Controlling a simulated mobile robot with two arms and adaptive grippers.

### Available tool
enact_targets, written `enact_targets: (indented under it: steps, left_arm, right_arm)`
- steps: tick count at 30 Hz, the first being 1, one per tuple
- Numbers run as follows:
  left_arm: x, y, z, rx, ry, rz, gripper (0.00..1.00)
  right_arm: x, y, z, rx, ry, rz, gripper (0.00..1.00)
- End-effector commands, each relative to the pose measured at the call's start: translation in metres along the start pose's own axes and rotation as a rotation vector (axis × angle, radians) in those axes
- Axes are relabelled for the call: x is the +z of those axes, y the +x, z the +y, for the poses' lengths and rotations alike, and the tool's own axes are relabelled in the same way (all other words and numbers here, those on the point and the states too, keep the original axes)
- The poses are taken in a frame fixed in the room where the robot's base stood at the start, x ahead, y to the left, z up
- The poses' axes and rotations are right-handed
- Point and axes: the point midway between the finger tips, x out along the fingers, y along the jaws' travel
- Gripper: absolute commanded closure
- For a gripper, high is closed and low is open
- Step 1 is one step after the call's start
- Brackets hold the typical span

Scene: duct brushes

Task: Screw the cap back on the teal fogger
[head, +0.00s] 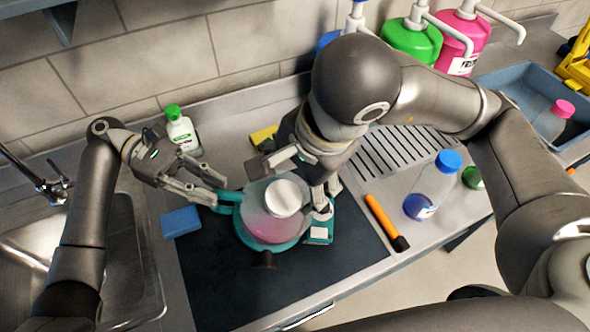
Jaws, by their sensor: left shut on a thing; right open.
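The teal fogger (245,231) stands on the dark mat, with a clear tank holding pink liquid and a dark nozzle facing the front. A round white cap (284,197) sits on top of the tank; how far it is threaded cannot be told. My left gripper (216,198) is shut on the fogger's teal handle at its left side. My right gripper (303,178) is open, just behind and to the right of the cap. Its wrist hides part of the area behind, and contact with the cap cannot be made out.
A blue sponge (181,222) lies left of the fogger, a white bottle with green cap (181,130) behind. Pump jugs (412,42) line the back; a sink (110,250) is left. The front mat is clear.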

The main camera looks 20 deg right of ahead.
Motion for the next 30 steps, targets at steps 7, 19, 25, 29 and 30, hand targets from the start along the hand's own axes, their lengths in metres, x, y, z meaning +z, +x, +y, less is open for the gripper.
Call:
enact_targets:
  steps: [7,19,25,29,30]
  left_arm:
    - [0.005,0.0,0.001,-0.002,0.015,-0.008,1.0]
    - [0.005,0.0,0.001,-0.002,0.015,-0.008,1.0]
    - [0.005,0.0,0.001,-0.002,0.015,-0.008,1.0]
    - [0.005,0.0,0.001,-0.002,0.015,-0.008,1.0]
    - [0.005,0.0,0.001,-0.002,0.015,-0.008,1.0]
  right_arm:
    - [0.0,0.032,0.001,0.007,0.004,-0.001,0.25]
    - [0.0,0.076,0.0,0.003,0.001,-0.001,0.25]
    - [0.0,0.078,0.0,0.001,0.001,0.0,0.25]
    - [0.0,0.078,0.0,0.001,0.001,-0.001,0.27]
    - [0.0,0.078,0.0,0.001,0.001,-0.001,0.33]
